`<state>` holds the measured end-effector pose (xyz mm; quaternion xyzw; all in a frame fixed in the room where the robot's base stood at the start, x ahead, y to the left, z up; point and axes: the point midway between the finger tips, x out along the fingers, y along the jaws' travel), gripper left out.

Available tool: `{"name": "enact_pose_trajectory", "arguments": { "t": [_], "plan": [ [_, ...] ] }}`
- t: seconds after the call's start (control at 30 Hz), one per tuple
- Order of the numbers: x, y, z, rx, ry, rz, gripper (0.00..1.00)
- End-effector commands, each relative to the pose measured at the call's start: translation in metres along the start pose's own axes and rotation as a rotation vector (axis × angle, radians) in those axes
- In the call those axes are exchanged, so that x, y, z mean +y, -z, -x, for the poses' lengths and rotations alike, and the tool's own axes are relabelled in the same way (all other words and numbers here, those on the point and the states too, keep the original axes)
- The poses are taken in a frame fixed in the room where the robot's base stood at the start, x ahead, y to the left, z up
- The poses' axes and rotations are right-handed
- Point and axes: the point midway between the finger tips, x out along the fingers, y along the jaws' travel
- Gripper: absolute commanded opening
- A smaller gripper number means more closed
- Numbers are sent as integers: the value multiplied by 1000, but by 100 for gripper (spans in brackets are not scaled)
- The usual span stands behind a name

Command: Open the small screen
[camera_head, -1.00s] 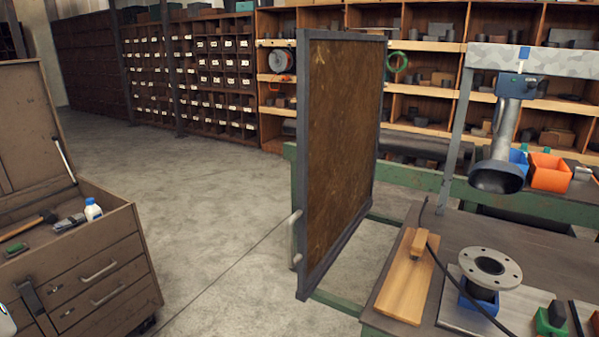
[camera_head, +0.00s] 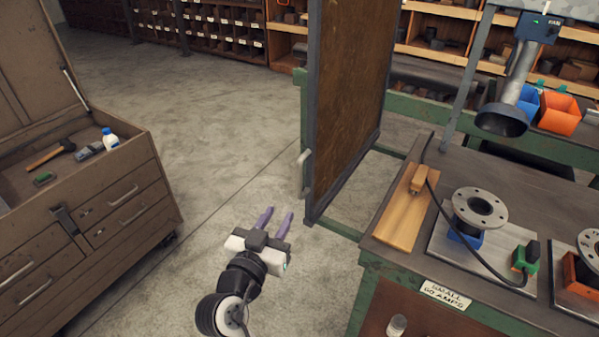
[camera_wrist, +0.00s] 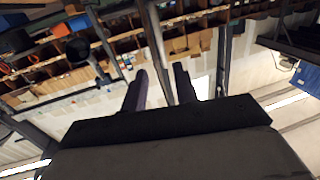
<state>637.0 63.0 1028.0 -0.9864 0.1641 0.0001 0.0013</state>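The small screen (camera_head: 347,105) is a brown panel in a grey metal frame, standing upright at the left end of the workbench. A light handle (camera_head: 304,158) sits on the left side of its near frame edge. My gripper (camera_head: 277,215) is in the lower middle of the head view, left of and nearer than the screen's lower corner. Its two purple fingers are apart with nothing between them, and they point away toward the screen side. It does not touch the handle. The fingers (camera_wrist: 160,82) also show apart in the wrist view, with shelves beyond.
The workbench (camera_head: 545,192) at right holds flanged pipes (camera_head: 479,208), a wooden board (camera_head: 405,212) and a green clamp with a cable. A funnel-shaped extraction hood (camera_head: 502,119) hangs above it. A brown tool chest (camera_head: 110,205) stands at left. Floor between is clear.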

Motion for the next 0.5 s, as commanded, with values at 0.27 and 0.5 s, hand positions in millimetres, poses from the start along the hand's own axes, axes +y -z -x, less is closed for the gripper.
{"name": "enact_pose_trajectory", "arguments": {
  "t": [0.27,0.5],
  "plan": [
    [0,-6,-30,4,-6,-5,29],
    [-1,-6,-39,5,-17,-9,29]
  ]
}}
